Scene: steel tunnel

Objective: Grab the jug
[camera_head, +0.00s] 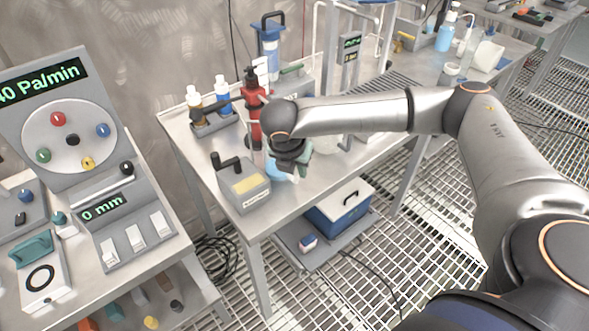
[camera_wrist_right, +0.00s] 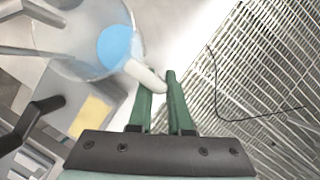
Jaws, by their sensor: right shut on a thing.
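The jug (camera_wrist_right: 75,40) is a clear, round vessel with blue liquid in it and a pale handle (camera_wrist_right: 146,76), at the upper left of the right wrist view. My right gripper (camera_wrist_right: 160,84) has its two green fingers shut on this handle. In the head view, my right gripper (camera_head: 294,157) hides most of the jug; a patch of its blue liquid (camera_head: 273,173) shows just below the wrist. I cannot tell whether the jug touches the bench top. My left gripper is not in view.
A grey box with a yellow panel (camera_head: 243,185) stands close left of the jug on the steel bench (camera_head: 385,120). A red stand (camera_head: 254,118) and a bottle rack (camera_head: 213,125) are behind. A blue cooler (camera_head: 338,208) sits on the shelf below. A control console (camera_head: 72,140) stands at left.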

